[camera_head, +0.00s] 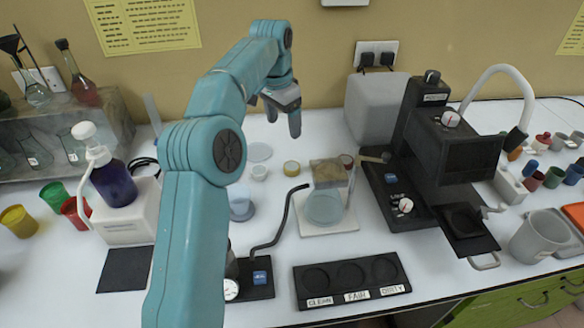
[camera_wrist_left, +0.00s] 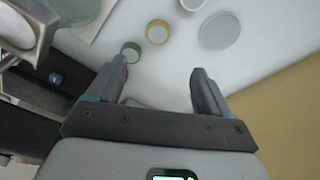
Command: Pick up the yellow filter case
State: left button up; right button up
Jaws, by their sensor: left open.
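The yellow filter case (camera_head: 291,168) is a small, round, yellow-rimmed piece lying on the white table near the middle of the head view. It also shows in the left wrist view (camera_wrist_left: 158,32), beyond the fingertips. My left gripper (camera_head: 283,115) is above the back of the table, up and behind the case in the head view. In the left wrist view its two fingers (camera_wrist_left: 160,78) are spread, with only bare table between them. The case is apart from both fingers. My right gripper is in neither view.
A small green-rimmed round piece (camera_wrist_left: 131,51) lies close beside the yellow case, near one fingertip. A square-based glass apparatus (camera_head: 325,205) and black machine (camera_head: 440,150) stand to the right.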

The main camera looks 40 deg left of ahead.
pick_arm(q)
jog(key=b, duration=0.2)
send_over(292, 166)
jog(key=s, duration=0.1)
jog(key=f, duration=0.9)
jog(key=shift+s+a+f, duration=0.1)
jog(key=shift+s+a, duration=0.05)
jog(key=shift+a, duration=0.1)
jog(key=shift+f, duration=0.5)
jog(key=f, duration=0.2)
jog(key=w+f, duration=0.1)
jog(key=f, duration=0.1)
jog(key=shift+d, duration=0.2)
jog(key=shift+f+b, duration=0.3)
jog(key=shift+f, duration=0.1)
jog(key=c, duration=1.1)
